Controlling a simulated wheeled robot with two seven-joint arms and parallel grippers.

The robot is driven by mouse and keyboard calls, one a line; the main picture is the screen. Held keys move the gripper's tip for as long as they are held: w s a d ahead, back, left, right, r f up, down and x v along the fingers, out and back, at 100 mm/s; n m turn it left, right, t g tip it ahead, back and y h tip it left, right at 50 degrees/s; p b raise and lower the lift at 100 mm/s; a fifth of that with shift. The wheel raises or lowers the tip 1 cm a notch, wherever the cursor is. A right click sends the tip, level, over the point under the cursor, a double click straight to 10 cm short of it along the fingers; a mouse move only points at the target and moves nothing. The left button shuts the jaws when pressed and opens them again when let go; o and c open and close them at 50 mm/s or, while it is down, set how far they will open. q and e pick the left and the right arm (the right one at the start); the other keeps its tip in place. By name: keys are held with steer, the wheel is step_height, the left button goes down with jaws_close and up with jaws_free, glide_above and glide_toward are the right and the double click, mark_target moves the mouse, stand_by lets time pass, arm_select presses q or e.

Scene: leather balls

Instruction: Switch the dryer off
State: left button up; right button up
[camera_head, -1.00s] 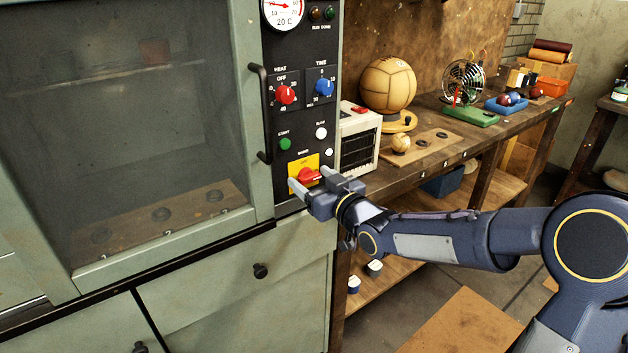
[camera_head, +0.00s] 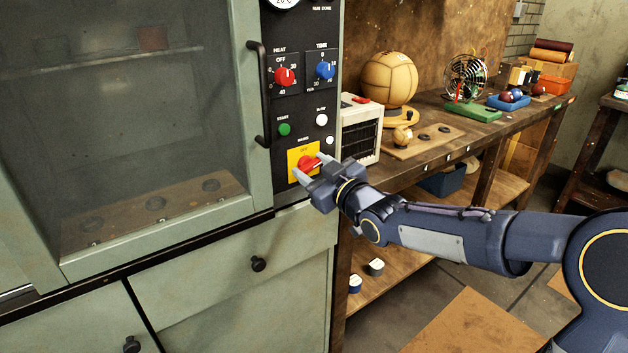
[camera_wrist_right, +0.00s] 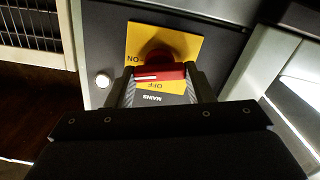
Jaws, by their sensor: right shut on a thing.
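The dryer is a grey-green cabinet (camera_head: 185,281) with a glass door and a black control panel (camera_head: 290,108) on its right side. Low on the panel is a red rotary mains switch (camera_head: 308,163) on a yellow plate (camera_head: 293,161). My right gripper (camera_head: 310,168) is shut on its red handle. In the right wrist view the fingers (camera_wrist_right: 158,88) stand on either side of the red handle (camera_wrist_right: 172,72). Its white line lies toward the ON mark, and the OFF mark shows on the plate (camera_wrist_right: 190,48). My left gripper is out of view.
Above the switch are a green start button (camera_head: 284,129), a red heat knob (camera_head: 285,76) and a blue time knob (camera_head: 325,70). A vertical black door handle (camera_head: 258,95) is left of the panel. A white heater-like box (camera_head: 363,125) stands close on the right.

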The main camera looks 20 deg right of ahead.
steer(key=n+b, duration=0.5)
steer(key=shift+a+f+n+b, duration=0.1)
steer(key=shift+f+n+b, duration=0.2)
steer(key=shift+b, duration=0.05)
steer(key=shift+n+b, duration=0.65)
steer(key=shift+n, duration=0.25)
steer(key=n+b, duration=0.2)
steer(key=n, duration=0.1)
steer(key=shift+n, duration=0.3)
steer(key=shift+n+b, duration=0.55)
steer(key=shift+n, duration=1.45)
steer(key=o, duration=1)
steer(key=shift+r, duration=0.1)
steer(key=shift+c, duration=0.2)
